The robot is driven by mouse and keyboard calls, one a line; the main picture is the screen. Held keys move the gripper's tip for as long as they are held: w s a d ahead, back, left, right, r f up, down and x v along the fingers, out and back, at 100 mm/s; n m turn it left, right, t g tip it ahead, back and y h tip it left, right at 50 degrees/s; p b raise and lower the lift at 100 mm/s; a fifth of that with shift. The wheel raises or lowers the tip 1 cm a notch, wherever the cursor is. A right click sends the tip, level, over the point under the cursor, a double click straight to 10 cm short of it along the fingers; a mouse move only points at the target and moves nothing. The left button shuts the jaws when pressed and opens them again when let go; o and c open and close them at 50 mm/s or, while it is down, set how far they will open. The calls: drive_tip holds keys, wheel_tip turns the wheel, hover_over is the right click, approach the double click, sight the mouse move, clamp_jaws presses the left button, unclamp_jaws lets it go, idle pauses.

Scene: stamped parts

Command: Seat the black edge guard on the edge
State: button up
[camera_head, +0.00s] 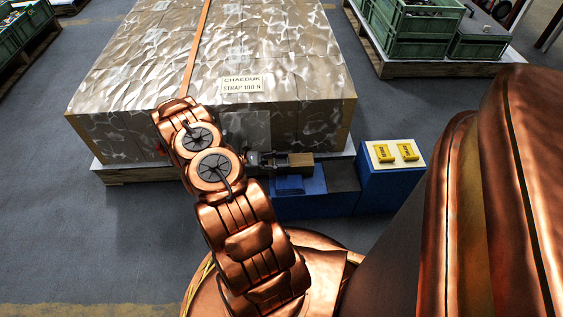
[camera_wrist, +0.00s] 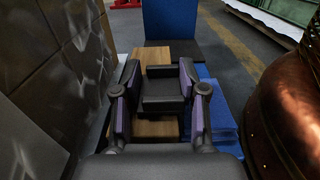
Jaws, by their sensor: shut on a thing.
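My gripper (camera_wrist: 163,80) is shut on the black edge guard (camera_wrist: 163,97), a dark angled piece held between its purple-lined fingers in the wrist view. In the head view my gripper (camera_head: 272,159) is low beside the front face of the wrapped load (camera_head: 110,92), below its top front edge (camera_head: 300,101). A brown wooden block (camera_wrist: 155,128) lies under the guard, and it also shows in the head view (camera_head: 300,163). I cannot tell whether guard and block touch. An orange strap (camera_head: 197,45) runs over the load's top; my arm hides its front end.
A blue stand (camera_head: 305,203) with a dark grey top part is below my gripper. To its right a blue box (camera_head: 385,190) bears a pale panel with two yellow labelled pieces (camera_head: 396,152). Green crates (camera_head: 420,35) stand at the back right.

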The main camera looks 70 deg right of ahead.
drive_tip(key=shift+f, duration=0.15)
drive_tip(key=o, duration=1.1)
drive_tip(key=shift+o, duration=0.2)
drive_tip(key=shift+f+b, duration=0.1)
drive_tip(key=shift+b, duration=0.25)
drive_tip(key=p+v, duration=0.3)
drive_tip(key=v, duration=0.5)
